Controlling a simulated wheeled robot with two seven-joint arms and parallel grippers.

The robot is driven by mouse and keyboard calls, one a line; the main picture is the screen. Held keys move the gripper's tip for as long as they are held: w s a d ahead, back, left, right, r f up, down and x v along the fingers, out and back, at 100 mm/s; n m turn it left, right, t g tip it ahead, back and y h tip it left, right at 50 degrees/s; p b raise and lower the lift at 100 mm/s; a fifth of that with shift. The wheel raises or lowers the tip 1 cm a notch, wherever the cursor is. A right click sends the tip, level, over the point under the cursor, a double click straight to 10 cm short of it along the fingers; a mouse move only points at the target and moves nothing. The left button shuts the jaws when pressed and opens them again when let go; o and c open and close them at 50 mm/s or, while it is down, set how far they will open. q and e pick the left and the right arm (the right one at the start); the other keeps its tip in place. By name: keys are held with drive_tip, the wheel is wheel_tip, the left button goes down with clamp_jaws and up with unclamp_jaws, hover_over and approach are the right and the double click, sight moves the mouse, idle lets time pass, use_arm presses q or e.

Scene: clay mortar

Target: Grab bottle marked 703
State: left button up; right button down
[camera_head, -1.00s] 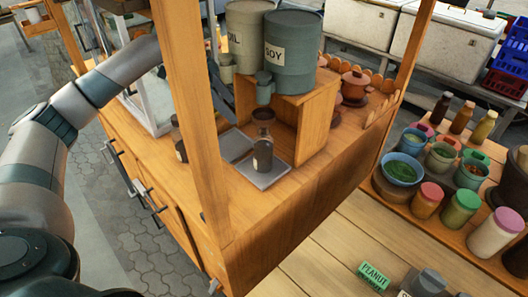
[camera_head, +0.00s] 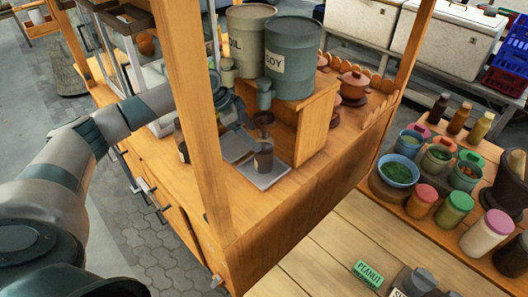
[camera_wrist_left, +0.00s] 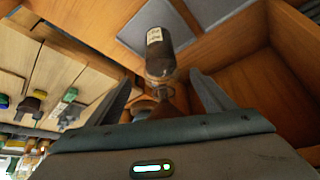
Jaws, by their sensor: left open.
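A dark bottle (camera_head: 263,158) with a pale label stands on a grey metal plate (camera_head: 270,178) on the wooden cart. In the left wrist view the bottle (camera_wrist_left: 158,55) lies ahead of and between my open fingers, its glass neck toward me; the label print is too small to read. My left gripper (camera_head: 248,128) reaches in from behind the wooden post, close to the bottle's upper part. It also shows in the left wrist view (camera_wrist_left: 163,98), with nothing visibly clamped. Another dark bottle (camera_head: 182,150) stands left, partly hidden by the post. My right gripper is out of view.
The wooden post (camera_head: 193,110) stands in front of my left arm. A wooden box (camera_head: 310,125) carrying large drums, one the SOY drum (camera_head: 292,58), is behind the bottle. Jars and bowls crowd the right-hand tray (camera_head: 405,200).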

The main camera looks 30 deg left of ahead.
sight(258, 139)
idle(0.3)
use_arm(q)
drive_tip(key=shift+w+d+f+p, duration=0.4)
drive_tip(key=shift+f+p, duration=0.1)
drive_tip(key=shift+p, duration=0.3)
drive_tip(key=p+x, duration=0.1)
drive_tip(key=x, duration=0.2)
drive_tip(key=shift+r+p, duration=0.1)
drive_tip(key=shift+p, duration=0.25)
drive_tip(key=shift+w+d+f, duration=0.1)
drive_tip(key=shift+w+f, duration=0.05)
drive_tip(key=shift+f, duration=0.3)
drive_tip(key=c, duration=1.8)
drive_tip(key=shift+r, duration=0.1)
